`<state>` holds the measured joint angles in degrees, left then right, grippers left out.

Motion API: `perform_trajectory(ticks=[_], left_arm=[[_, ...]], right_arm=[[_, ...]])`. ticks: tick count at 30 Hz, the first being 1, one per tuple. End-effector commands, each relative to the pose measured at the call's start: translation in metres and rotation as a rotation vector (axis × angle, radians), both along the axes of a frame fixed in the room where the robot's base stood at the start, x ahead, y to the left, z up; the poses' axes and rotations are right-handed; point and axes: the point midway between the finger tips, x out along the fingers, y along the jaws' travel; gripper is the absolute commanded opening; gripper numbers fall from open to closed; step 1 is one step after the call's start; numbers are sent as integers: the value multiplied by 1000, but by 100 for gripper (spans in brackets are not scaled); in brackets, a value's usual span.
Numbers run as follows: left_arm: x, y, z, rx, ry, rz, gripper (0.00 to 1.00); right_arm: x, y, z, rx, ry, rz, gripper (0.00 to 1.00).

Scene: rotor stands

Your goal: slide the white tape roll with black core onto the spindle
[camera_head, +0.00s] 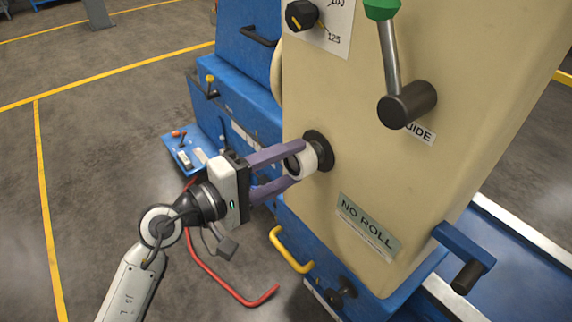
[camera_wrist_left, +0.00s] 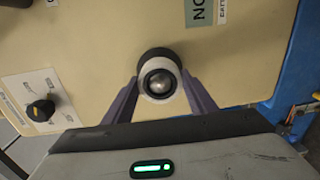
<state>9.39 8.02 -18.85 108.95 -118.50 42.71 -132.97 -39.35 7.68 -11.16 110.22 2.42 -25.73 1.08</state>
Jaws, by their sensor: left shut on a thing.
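The white tape roll with black core (camera_head: 309,160) is held between the two purple fingers of my left gripper (camera_head: 298,164), against the cream machine face. In the left wrist view the roll (camera_wrist_left: 160,64) is a white ring with a dark core. A shiny rounded metal spindle end (camera_wrist_left: 159,83) shows in its centre, so the roll appears to be around the spindle. A black round flange (camera_head: 322,141) sits behind the roll on the machine. How far along the spindle the roll sits is hard to tell. My right gripper is not in view.
A "NO ROLL" sign (camera_head: 367,222) is below right of the roll. A yellow handle (camera_head: 290,250) and a red bent bar (camera_head: 230,283) lie below. Open floor is at left.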

Motion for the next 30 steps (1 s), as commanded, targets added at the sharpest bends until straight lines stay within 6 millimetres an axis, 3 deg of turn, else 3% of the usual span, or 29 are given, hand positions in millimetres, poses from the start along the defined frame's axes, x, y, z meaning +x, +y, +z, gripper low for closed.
perform_trajectory(ticks=[30], left_arm=[[11,-15,-2,-1,-1,0,32]], right_arm=[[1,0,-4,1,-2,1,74]])
